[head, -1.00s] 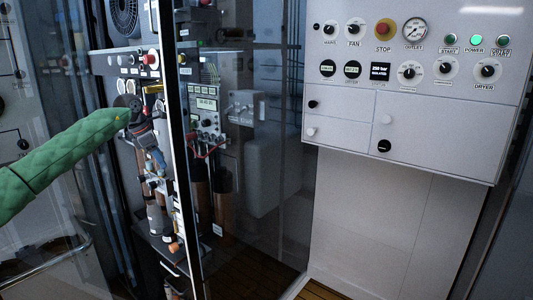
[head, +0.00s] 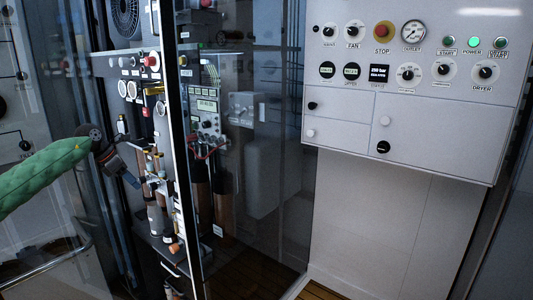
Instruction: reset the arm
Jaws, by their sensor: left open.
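My left arm in its green quilted sleeve comes in from the left. My left gripper (head: 133,181) points down and to the right, in front of the open equipment cabinet (head: 172,110). It is open and I see nothing held in it; its fingertips are small and hard to make out against the cabinet's fittings. My right gripper is not in view. The white fill panel (head: 450,140) hangs on the right wall, clear of my arm, with a red stop button (head: 382,31) and a gauge (head: 413,33).
A dark glass pane (head: 260,200) stands between the cabinet and the panel. Pipes and small fittings fill the cabinet near my left gripper. A metal rail (head: 50,262) is at the lower left. The space below the panel is clear.

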